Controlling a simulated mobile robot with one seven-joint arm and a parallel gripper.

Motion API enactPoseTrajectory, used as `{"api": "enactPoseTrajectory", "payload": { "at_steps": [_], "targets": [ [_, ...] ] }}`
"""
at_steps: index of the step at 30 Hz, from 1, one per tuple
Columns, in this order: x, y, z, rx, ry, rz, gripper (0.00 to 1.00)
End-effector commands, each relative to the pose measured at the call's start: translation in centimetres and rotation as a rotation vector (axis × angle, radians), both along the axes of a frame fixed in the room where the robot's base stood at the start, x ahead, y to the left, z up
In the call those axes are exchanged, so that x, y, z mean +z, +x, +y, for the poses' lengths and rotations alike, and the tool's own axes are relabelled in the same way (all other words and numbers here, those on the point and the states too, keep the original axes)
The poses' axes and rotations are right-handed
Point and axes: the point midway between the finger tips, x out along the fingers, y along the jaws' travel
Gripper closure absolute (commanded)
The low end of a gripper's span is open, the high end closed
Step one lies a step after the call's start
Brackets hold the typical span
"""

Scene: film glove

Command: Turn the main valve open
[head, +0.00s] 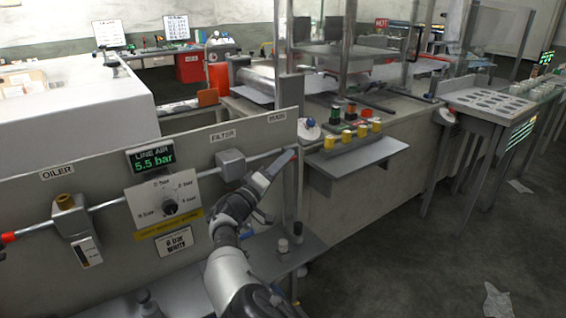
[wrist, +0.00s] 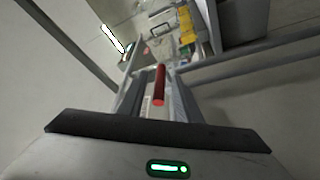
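The main valve's red handle (head: 294,156) shows as a small red tip under the MAIN label (head: 276,118) at the right end of the panel, on the grey pipe. In the wrist view the red handle (wrist: 160,86) is a bar pointing toward the camera. My gripper (head: 281,164) reaches up to the valve and hides most of it in the head view. In the wrist view my gripper's fingers (wrist: 158,98) stand on either side of the red bar, with gaps visible. Whether either finger touches it I cannot tell.
The panel carries a LINE AIR display (head: 151,158) reading 5.5 bar, a regulator dial (head: 169,206), a filter (head: 231,165) and an oiler (head: 70,215). A post (head: 289,205) stands close to my gripper's right.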

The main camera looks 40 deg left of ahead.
Motion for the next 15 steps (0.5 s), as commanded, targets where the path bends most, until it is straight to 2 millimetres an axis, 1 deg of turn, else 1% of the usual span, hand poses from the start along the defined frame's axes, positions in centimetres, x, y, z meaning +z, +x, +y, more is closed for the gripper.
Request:
{"api": "enactPoseTrajectory", "payload": {
  "at_steps": [5,8,11,15],
  "targets": [
    [0.0,-0.2,0.1,0.002,0.001,0.0,0.69],
    [-0.1,-1.1,0.1,0.002,-0.001,0.001,0.69],
    [-0.3,-2.7,0.1,0.003,-0.003,0.001,0.69],
    [-1.1,-5.9,-0.1,0.004,-0.003,0.001,0.69]
  ]
}}
